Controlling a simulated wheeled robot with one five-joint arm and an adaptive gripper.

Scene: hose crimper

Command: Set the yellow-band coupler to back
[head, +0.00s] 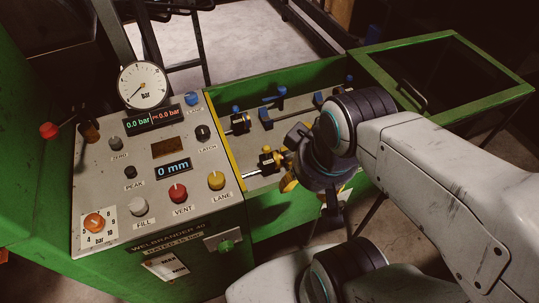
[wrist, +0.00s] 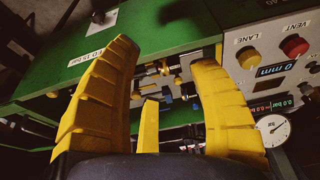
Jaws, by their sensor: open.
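The yellow-band coupler (head: 267,161) sits in the green trough just right of the control panel, at the end of a bright rod, in the head view. My gripper (head: 289,168) is right beside it, partly hidden by my own wrist. In the wrist view my gripper (wrist: 163,58) has its two yellow fingers wide apart. Small brass and dark fittings show between and beyond the fingertips, too small to tell apart surely. Nothing is visibly held, and I cannot tell whether a finger touches the coupler. The coupler's exact setting is unclear.
A blue-marked coupler (head: 239,123) sits farther back in the trough. Several blue-tipped fittings stand behind it. The control panel (head: 110,170) with buttons and a gauge (head: 142,85) is on the left. A green-framed guard (head: 445,75) is at right.

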